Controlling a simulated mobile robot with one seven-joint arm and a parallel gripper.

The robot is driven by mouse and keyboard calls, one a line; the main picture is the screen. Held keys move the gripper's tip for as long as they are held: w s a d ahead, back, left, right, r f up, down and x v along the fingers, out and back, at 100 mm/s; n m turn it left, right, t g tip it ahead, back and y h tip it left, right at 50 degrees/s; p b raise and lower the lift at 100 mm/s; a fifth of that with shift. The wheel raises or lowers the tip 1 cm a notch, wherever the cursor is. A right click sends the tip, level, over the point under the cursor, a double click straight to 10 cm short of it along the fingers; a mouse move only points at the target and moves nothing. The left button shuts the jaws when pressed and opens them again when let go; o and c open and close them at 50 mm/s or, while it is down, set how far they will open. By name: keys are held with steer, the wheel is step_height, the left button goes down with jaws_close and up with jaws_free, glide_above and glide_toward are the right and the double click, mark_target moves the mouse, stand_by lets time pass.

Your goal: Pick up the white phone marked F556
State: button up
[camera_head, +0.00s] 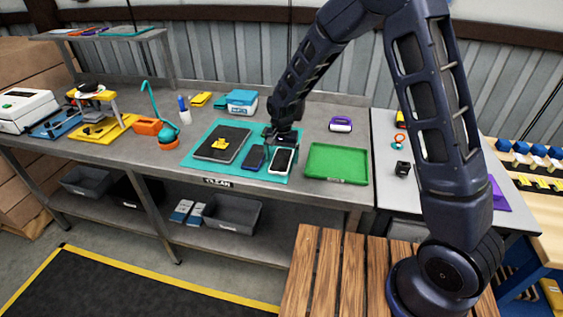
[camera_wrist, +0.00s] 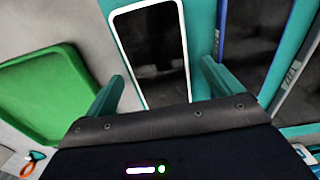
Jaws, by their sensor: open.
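A white phone (camera_head: 283,161) with a dark screen lies on the teal mat (camera_head: 205,137) on the bench. It also shows in the wrist view (camera_wrist: 155,55), between and beyond my two teal fingers. No F556 marking is legible. My gripper (camera_head: 281,141) is open and empty, just above the near area of the phone in the wrist view (camera_wrist: 160,82). I cannot tell its exact height. A dark blue phone (camera_head: 254,157) lies left of the white phone, and it shows at right in the wrist view (camera_wrist: 250,40).
A green tray (camera_head: 337,163) lies right of the white phone. A dark tablet (camera_head: 222,145) with a yellow item on it lies left on the mat. Bare bench shows between the tray and that item.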

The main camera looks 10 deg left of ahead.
steer(key=shift+f, duration=0.3)
steer(key=c, duration=1.2)
